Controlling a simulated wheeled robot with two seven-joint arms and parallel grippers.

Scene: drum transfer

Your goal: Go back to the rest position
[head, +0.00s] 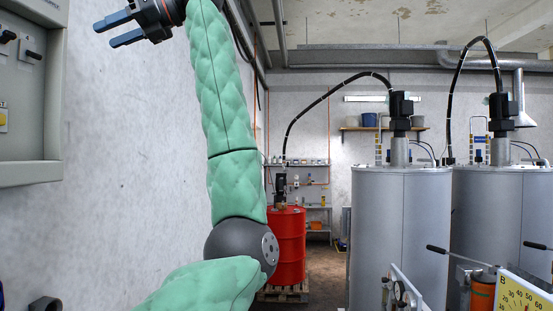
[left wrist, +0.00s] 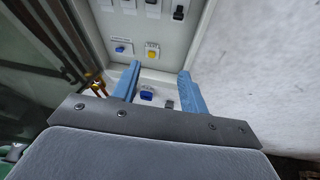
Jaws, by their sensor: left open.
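My left gripper (head: 120,28) is at the upper left of the head view, at the end of my raised, green-padded left arm. Its two blue fingers are apart, with nothing between them, and they point left toward a grey control cabinet (head: 52,95). In the left wrist view the open fingers (left wrist: 160,88) show in front of the cabinet's panel (left wrist: 180,25), which has a yellow button (left wrist: 152,50) and several blue and black switches. I cannot see the fingers touching the panel. My right gripper is in neither view.
A red drum (head: 288,245) stands on a wooden pallet (head: 283,293) at the back. Two large grey tanks (head: 400,235) with pumps and black hoses fill the right side. A yellow dial (head: 522,293) is at the lower right. Floor (head: 325,268) shows between drum and tanks.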

